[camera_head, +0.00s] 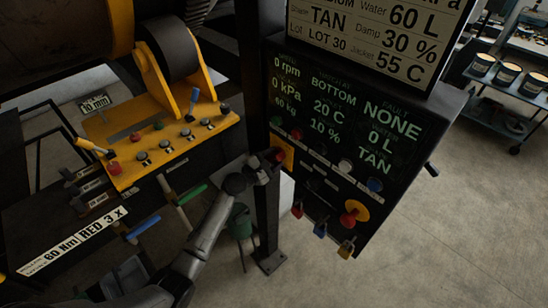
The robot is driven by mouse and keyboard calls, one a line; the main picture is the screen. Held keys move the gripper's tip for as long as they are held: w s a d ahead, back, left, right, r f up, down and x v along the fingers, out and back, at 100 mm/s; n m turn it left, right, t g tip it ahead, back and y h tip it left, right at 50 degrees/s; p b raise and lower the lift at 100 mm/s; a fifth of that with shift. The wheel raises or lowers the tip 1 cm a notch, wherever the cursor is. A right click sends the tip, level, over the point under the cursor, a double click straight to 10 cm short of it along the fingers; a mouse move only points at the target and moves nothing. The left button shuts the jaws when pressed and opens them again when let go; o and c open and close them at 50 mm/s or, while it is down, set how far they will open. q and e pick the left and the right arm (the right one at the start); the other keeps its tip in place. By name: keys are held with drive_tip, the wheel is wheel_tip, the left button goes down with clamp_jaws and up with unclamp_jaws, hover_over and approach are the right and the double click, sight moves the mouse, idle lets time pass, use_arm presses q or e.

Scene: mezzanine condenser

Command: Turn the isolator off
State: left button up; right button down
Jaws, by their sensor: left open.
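The dark control panel (340,125) stands right of centre, tilted in the picture. At its lower edge is a red rotary handle on a yellow disc (354,211), which looks like the isolator. Its exact turn position is too small to read. My left gripper (272,163) reaches up from the bottom and is open at the panel's left edge. It is beside a red knob on a yellow plate (285,152), left of and above the isolator and apart from it. Whether the fingers touch that knob cannot be told. My right gripper is not in view.
Red (297,209), blue (320,228) and brass (346,248) padlocks hang under the panel. A black lever (432,168) sticks out on its right. A yellow console (160,145) with levers and buttons is at left. A cart with tins (507,75) stands far right. Floor below the panel is clear.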

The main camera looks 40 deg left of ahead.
use_arm(q)
drive_tip(key=shift+w, duration=0.3)
drive_tip(key=c, duration=0.9)
